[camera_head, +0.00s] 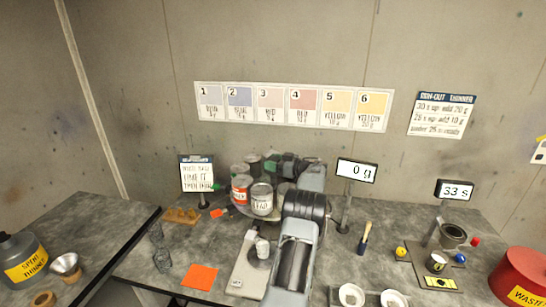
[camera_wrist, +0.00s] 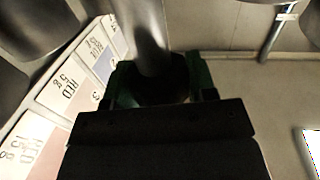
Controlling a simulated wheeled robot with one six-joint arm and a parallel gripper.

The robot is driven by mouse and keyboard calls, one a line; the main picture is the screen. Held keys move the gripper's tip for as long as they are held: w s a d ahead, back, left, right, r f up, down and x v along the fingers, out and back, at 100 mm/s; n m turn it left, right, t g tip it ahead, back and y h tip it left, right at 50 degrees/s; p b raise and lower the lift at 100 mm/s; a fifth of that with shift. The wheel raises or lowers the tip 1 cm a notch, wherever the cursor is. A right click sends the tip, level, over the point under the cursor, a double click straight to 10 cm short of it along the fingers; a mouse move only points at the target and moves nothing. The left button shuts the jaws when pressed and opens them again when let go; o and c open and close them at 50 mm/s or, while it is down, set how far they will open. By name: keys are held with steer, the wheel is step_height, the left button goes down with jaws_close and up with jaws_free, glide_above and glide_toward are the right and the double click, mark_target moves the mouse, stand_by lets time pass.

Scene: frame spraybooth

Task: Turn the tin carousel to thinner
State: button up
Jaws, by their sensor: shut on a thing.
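The tin carousel stands at the back middle of the bench, with several tins on it. A red-labelled tin (camera_head: 241,189) and a white-labelled tin (camera_head: 262,199) face the front; darker grey tins (camera_head: 238,170) are behind. I cannot pick out a thinner label. My gripper (camera_head: 279,165), with green fingers, is over the carousel's back right. In the wrist view, my gripper (camera_wrist: 158,85) is shut on a grey metal post (camera_wrist: 148,30), seemingly part of the carousel. My arm hides the carousel's right side.
A stand with a written card (camera_head: 196,172) is left of the carousel. A display reading 0 g (camera_head: 356,171) and a brush (camera_head: 364,238) are to the right. The wall is close behind.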

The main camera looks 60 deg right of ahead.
steer(key=shift+n+y, duration=0.5)
steer(key=shift+y, duration=0.2)
steer(key=shift+g+y, duration=0.3)
steer(key=o, duration=1.3)
steer(key=shift+r, duration=0.1)
